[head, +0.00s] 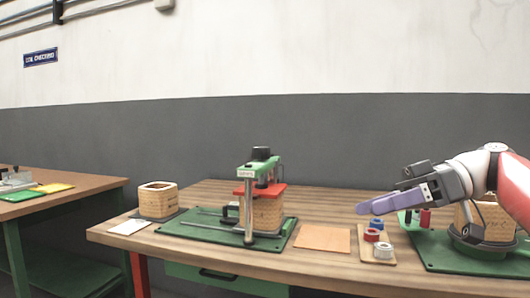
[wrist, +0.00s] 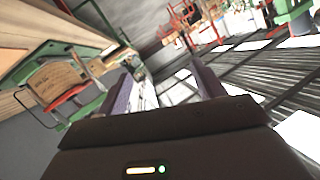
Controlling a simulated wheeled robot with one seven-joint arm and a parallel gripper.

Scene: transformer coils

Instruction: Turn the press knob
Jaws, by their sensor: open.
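The press (head: 247,172) is a green stand with a red plate and metal columns, on the middle of the wooden table. A black knob (head: 261,153) sits on its top. A wooden coil block (head: 267,213) is under the red plate. My gripper (head: 362,209) is to the right of the press, well apart from the knob, with its purple fingers pointing left above the table. In the wrist view my gripper's two fingers (wrist: 165,88) are spread with nothing between them. The knob cannot be made out in the wrist view.
Right of the press lie an orange sheet (head: 322,238) and a small board with red, blue and white spools (head: 383,250). A green fixture (head: 470,252) stands at the right under my arm. A hollow wooden block (head: 158,199) stands left of the press. Space above the press is clear.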

